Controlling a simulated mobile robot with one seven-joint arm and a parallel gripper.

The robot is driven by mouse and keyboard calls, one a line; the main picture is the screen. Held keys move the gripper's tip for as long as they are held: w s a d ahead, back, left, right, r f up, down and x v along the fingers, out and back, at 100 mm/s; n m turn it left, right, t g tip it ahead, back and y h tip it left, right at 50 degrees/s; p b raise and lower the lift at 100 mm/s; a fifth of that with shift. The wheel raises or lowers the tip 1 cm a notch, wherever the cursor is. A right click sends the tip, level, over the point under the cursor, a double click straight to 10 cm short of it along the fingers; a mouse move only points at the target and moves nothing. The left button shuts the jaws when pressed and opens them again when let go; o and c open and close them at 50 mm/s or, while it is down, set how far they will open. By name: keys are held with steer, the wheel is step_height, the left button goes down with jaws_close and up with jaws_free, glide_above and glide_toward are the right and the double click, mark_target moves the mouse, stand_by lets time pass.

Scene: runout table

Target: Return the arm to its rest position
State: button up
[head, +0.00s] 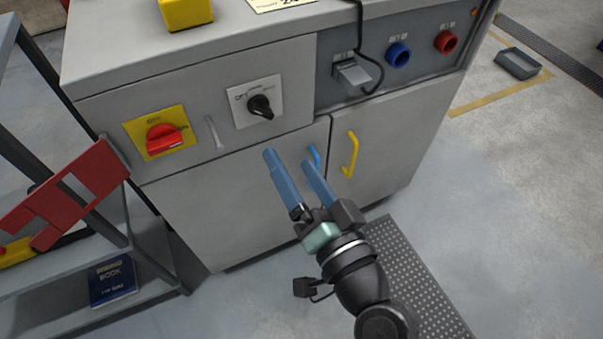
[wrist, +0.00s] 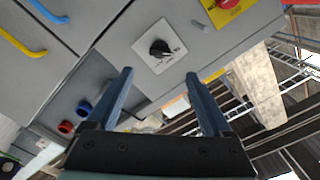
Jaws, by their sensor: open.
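My gripper (head: 290,161) is at the end of my arm, in front of the grey cabinet (head: 235,220). Its two blue fingers stand apart with nothing between them. In the head view the fingers overlap the cabinet front near the blue door handle (head: 315,157). In the wrist view my gripper (wrist: 158,78) is also open and empty, with the black rotary switch (wrist: 160,48) visible between and beyond the fingertips. I cannot tell the exact gap between the fingertips and the cabinet.
The cabinet front carries a red switch (head: 165,139), a black rotary switch (head: 260,106), a grey plug (head: 353,74) with a cable, and a yellow handle (head: 350,155). A shelf with a red bracket (head: 72,200) and a blue book (head: 112,281) stands left.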

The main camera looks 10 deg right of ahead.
steer(key=shift+v, duration=0.95)
steer(key=w+a+r+n+t+h, duration=0.1)
steer(key=w+a+r+n+t, duration=0.15)
steer(key=r, duration=0.95)
steer(key=w+a+r+n+t+h, duration=0.1)
steer(key=w+r+n+t, duration=0.15)
steer(key=r, duration=0.85)
steer(key=s+r+t+h+p, duration=0.1)
steer(key=s+r+t+h, duration=0.2)
steer(key=r, duration=0.7)
steer(key=s+r+t+h, duration=0.15)
steer(key=s+r, duration=0.35)
steer(key=r, duration=0.6)
step_height(320, 180, up, 34)
steer(key=p, duration=3.5)
steer(key=shift+w+a+t+y, duration=0.35)
steer(key=shift+w+y, duration=0.05)
steer(key=shift+y, duration=0.05)
